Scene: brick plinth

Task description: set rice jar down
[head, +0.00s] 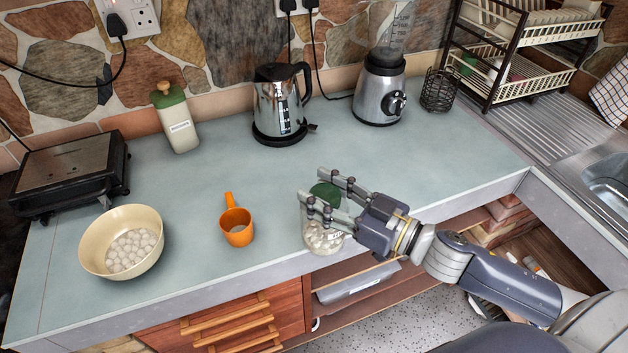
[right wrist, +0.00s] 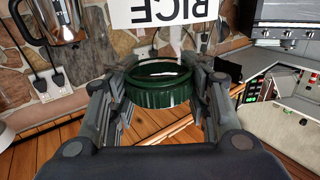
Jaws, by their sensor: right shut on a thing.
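The rice jar (head: 322,239) is clear glass with pale contents and a green lid (head: 325,192). It shows at the front edge of the grey-green counter (head: 400,150). My right gripper (head: 314,187) is shut on the jar near its lid. In the right wrist view the green lid (right wrist: 162,90) sits between both fingers, and a white RICE label (right wrist: 165,12) shows upside down beyond it. I cannot tell whether the jar's base touches the counter. My left gripper is not in view.
A green-topped canister (head: 180,128), kettle (head: 278,110) and blender (head: 380,95) stand along the wall. The counter's middle is clear. Open shelves (head: 390,285) lie below.

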